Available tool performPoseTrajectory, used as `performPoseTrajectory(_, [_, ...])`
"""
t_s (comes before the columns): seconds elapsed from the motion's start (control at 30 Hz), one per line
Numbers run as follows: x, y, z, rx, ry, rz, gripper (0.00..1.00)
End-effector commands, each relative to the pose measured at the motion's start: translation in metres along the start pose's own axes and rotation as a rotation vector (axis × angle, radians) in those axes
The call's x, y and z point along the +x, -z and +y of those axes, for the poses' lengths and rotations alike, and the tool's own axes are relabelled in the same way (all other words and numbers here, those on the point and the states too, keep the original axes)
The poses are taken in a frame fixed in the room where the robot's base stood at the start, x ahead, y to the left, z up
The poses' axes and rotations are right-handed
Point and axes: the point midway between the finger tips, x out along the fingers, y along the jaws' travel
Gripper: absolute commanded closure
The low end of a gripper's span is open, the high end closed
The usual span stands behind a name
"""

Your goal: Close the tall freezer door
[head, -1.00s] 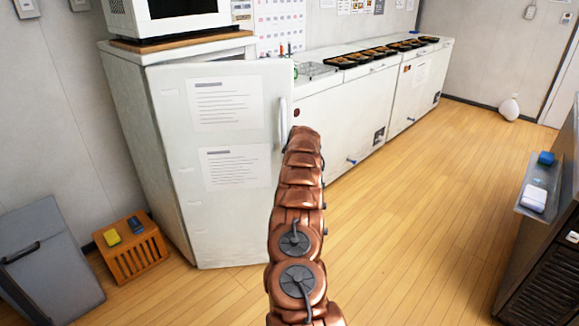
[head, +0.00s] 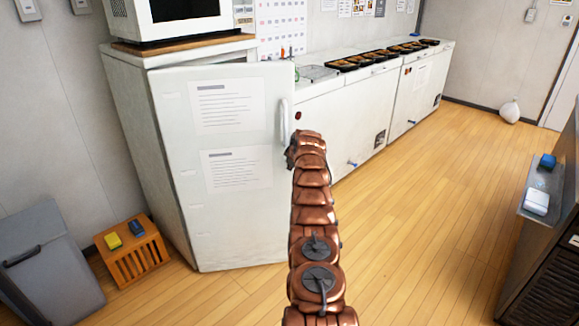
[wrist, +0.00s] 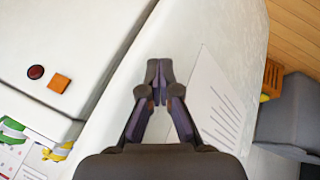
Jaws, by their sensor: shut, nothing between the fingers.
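The tall white freezer door (head: 235,225) stands at the left centre of the head view, with two printed sheets on its face and a pale upright handle (head: 283,120) near its right edge. Its right edge juts past the freezer body (head: 150,130), so it looks a little ajar. My gripper (wrist: 159,70) shows shut and empty in the wrist view, its tips over the white door face beside a printed sheet (wrist: 215,105). In the head view my arm hides most of the gripper, beside the handle. I cannot tell whether the fingers touch the door.
White chest freezers (head: 335,125) with several black food trays line the back wall. A microwave (head: 185,15) sits on top of the tall freezer. An orange slatted crate (head: 133,262) and a grey bin (head: 45,265) stand at left.

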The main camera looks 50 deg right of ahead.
Motion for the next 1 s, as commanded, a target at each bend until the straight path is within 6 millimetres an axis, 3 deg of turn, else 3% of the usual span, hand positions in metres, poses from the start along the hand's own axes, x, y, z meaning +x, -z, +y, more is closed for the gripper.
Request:
performPoseTrajectory(0.57, [-0.001, 0.003, 0.004, -0.006, -0.016, 0.009, 1.0])
performPoseTrajectory(1.0, [-0.002, -0.01, 0.006, 0.003, -0.024, 0.004, 1.0])
